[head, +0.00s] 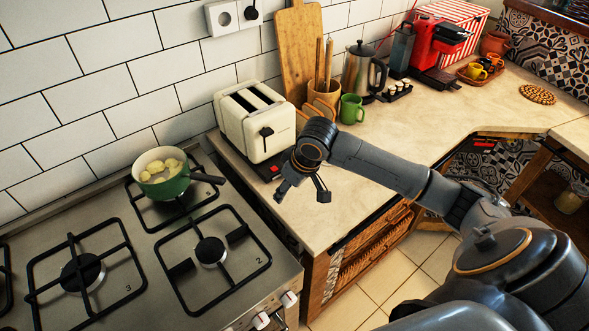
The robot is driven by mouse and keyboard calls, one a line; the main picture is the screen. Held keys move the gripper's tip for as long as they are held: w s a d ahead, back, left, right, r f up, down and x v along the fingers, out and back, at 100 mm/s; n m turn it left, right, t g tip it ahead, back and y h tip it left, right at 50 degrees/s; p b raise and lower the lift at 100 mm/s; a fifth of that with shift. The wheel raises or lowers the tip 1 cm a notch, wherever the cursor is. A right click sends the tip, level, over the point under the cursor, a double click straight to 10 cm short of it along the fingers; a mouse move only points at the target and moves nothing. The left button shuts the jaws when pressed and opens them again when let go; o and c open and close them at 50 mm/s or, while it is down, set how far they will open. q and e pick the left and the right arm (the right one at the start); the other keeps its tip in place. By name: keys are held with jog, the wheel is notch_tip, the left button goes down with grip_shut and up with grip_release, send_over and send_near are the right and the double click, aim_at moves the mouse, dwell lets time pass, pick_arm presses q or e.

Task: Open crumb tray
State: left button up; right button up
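A cream two-slot toaster (252,112) stands on the counter against the tiled wall, right of the stove. It has a dark lever on its near end. A small dark and red part (268,171) shows low at that end; I cannot tell whether it is the crumb tray. My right gripper (302,193) hangs over the counter in front of the toaster's near right corner. Its two dark fingers are spread apart with nothing seen between them. The gripper's wrist hides part of the toaster's lower right side. My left gripper is not in view.
A green pot (163,178) with pale food sits on the gas stove (205,292) to the left. A green mug (351,110), utensil holder, cutting board (298,48), and metal kettle (362,75) stand behind and right of the toaster. The counter's front strip (310,222) is clear.

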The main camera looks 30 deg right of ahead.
jog(key=w+d+r+m, duration=0.2)
jog(key=w+d+r, duration=0.2)
jog(key=d+r, duration=0.35)
jog(key=shift+t+h, duration=0.3)
jog(key=x, duration=0.4)
jog(key=p+x, duration=0.1)
jog(key=x, duration=0.9)
jog(key=shift+s+d+f+p, duration=0.1)
jog(key=shift+s+d+p, duration=0.2)
jog(key=shift+d+p, duration=0.1)
grip_shut()
